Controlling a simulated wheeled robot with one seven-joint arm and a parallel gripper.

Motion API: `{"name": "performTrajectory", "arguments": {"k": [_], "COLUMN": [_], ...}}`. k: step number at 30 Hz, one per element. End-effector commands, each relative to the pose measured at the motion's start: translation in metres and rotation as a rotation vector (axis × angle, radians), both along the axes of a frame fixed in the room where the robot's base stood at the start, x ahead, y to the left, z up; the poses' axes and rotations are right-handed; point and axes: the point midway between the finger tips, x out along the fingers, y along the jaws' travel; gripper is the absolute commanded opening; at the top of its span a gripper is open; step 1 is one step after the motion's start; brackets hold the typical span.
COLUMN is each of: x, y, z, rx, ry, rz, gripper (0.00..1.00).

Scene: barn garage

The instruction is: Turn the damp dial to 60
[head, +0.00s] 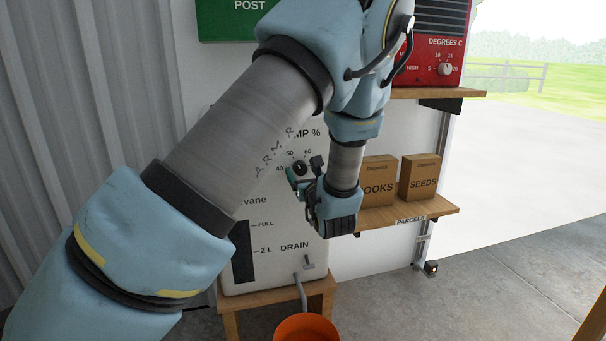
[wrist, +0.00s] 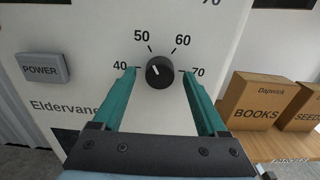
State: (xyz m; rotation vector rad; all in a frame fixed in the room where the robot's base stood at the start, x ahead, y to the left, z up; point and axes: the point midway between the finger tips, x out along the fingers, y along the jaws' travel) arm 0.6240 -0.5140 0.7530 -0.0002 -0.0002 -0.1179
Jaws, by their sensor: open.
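The damp dial (wrist: 160,72) is a round black knob on the white Eldervane machine's front, with marks 40, 50, 60 and 70 around its upper half. Its white pointer line leans up and left, seemingly between 40 and 50. In the head view the dial (head: 299,168) shows just beyond my gripper (head: 293,180). In the wrist view my gripper (wrist: 158,74) is open, with one teal finger left of the knob and one right of it. Visible gaps separate both fingers from the knob. Whether the fingertips reach the panel is hard to tell.
A grey POWER button (wrist: 41,68) is left of the dial. Cardboard boxes marked BOOKS (head: 378,182) and SEEDS (head: 419,178) stand on a wooden shelf at right. A red heater (head: 436,45) is above. An orange bucket (head: 306,328) stands below the drain tap.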

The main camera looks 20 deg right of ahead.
Motion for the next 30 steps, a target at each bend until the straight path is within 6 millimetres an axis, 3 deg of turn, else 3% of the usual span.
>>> {"name": "performTrajectory", "arguments": {"k": [6,25,30], "x": [0.0,-0.0002,-0.0003], "y": [0.0001,0.0003,0.0003], "z": [0.0,0.0,0.0001], "rx": [0.0,0.0,0.001], "ry": [0.0,0.0,0.0], "rz": [0.0,0.001,0.001], "gripper": [0.73,0.02,0.0]}}
